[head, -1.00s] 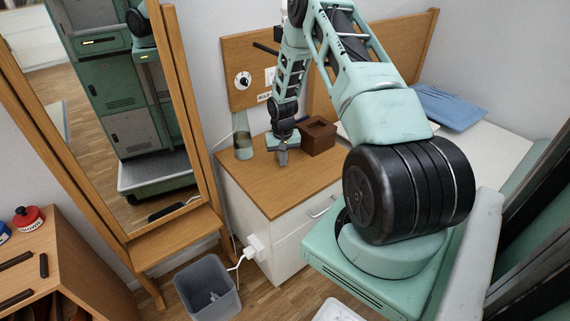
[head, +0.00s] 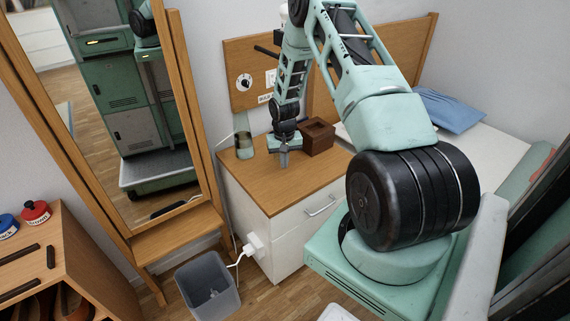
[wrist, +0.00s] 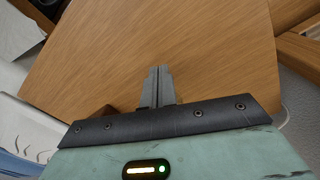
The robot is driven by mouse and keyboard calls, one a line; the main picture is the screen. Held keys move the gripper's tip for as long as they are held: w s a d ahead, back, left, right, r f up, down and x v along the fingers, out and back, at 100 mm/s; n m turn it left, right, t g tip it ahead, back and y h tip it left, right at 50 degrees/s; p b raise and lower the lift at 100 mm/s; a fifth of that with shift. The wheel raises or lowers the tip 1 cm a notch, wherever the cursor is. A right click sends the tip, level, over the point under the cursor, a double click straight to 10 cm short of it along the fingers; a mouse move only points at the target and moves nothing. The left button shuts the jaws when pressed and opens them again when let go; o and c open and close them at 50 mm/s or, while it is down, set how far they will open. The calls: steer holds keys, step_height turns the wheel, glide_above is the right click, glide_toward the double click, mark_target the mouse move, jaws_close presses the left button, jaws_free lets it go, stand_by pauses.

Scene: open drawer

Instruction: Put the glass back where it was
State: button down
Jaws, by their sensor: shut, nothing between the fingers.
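The glass (head: 244,148), clear with a greenish tint, stands upright on the wooden top of the white nightstand (head: 270,196), at its back left corner by the wall. My gripper (head: 284,163) is to the right of the glass and apart from it, low over the nightstand top. In the wrist view my gripper (wrist: 158,72) has its two fingers together with nothing between them, above bare wood. The glass does not show in the wrist view.
A brown open box (head: 318,138) stands just right of my gripper. A tall mirror (head: 135,120) is left of the nightstand, and a grey bin (head: 207,284) is on the floor in front. The front of the nightstand top is clear.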

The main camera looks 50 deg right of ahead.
step_height(320, 180, up, 8)
steer(key=shift+r, duration=0.15)
stand_by(0.3)
steer(key=s+a+r+n+p, duration=0.1)
steer(key=a+r+n+p, duration=0.1)
steer(key=a+r, duration=0.65)
steer(key=a+r+n+p, duration=0.25)
steer(key=a+r, duration=0.25)
steer(key=a, duration=0.7)
steer(key=s+a+r+n+p, duration=0.1)
steer(key=a+r+n+p, duration=0.15)
steer(key=a+r, duration=0.6)
steer(key=s+a+r+n+p, duration=0.2)
steer(key=s+a+r+n, duration=0.2)
steer(key=s+a, duration=0.4)
steer(key=s+a+r+n+p, duration=0.2)
steer(key=s+a+r+n, duration=0.2)
steer(key=s+a, duration=0.4)
steer(key=s+r, duration=0.1)
steer(key=s, duration=0.6)
steer(key=shift+s+r+y, duration=0.2)
steer(key=shift+r+y, duration=0.1)
steer(key=shift+r, duration=0.1)
